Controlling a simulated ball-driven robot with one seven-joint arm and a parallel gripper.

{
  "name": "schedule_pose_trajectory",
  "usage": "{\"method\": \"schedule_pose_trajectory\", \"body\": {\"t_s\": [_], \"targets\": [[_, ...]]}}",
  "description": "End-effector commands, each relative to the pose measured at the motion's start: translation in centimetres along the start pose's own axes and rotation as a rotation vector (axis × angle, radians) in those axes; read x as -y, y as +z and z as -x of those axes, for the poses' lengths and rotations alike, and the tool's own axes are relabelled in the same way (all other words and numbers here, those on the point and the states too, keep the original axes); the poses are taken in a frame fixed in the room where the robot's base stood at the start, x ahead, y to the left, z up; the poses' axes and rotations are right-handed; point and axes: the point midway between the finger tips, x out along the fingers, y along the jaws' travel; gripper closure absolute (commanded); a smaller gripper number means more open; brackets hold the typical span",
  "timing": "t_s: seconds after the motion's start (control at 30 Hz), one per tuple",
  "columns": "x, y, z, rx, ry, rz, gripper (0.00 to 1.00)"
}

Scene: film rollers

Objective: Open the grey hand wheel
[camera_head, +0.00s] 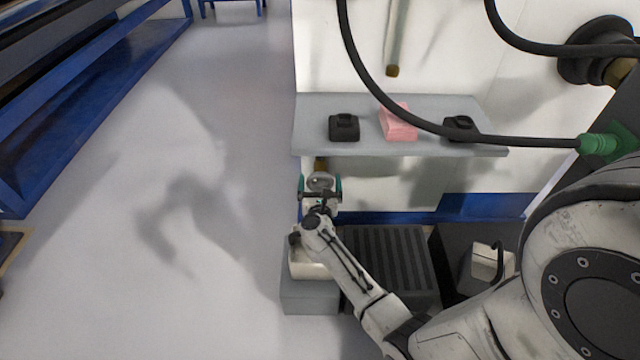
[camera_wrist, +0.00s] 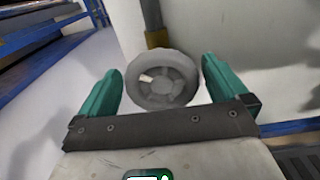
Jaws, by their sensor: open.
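The grey hand wheel (camera_wrist: 162,80) is round and spoked, with a small pale mark on its upper left. In the wrist view it sits between the two green fingers of my gripper (camera_wrist: 162,85), which are open on either side of it with a gap to each. In the head view the wheel (camera_head: 320,181) shows small, just below the grey shelf, with my gripper (camera_head: 320,187) around its sides. A dark pipe with a yellow-brown band (camera_wrist: 156,38) runs up behind the wheel. I cannot tell if the fingers are level with its rim in depth.
The grey shelf (camera_head: 360,103) above holds two black items (camera_head: 344,126) and a pink stack (camera_head: 398,122). Below are a white bin (camera_head: 308,266) on a grey block (camera_head: 310,296) and a dark ribbed box (camera_head: 388,262). The floor to the left is clear up to blue racking (camera_head: 90,110).

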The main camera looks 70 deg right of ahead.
Motion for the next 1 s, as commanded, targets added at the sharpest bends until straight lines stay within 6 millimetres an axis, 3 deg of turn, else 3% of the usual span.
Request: {"method": "schedule_pose_trajectory", "body": {"t_s": [0.1,0.53,1.0], "targets": [[0.00,0.00,0.02,0.000,0.000,0.000,0.01],[-0.01,0.00,0.05,0.000,0.000,0.000,0.41],[-0.24,0.07,0.11,-0.001,0.001,0.133,0.41]]}}
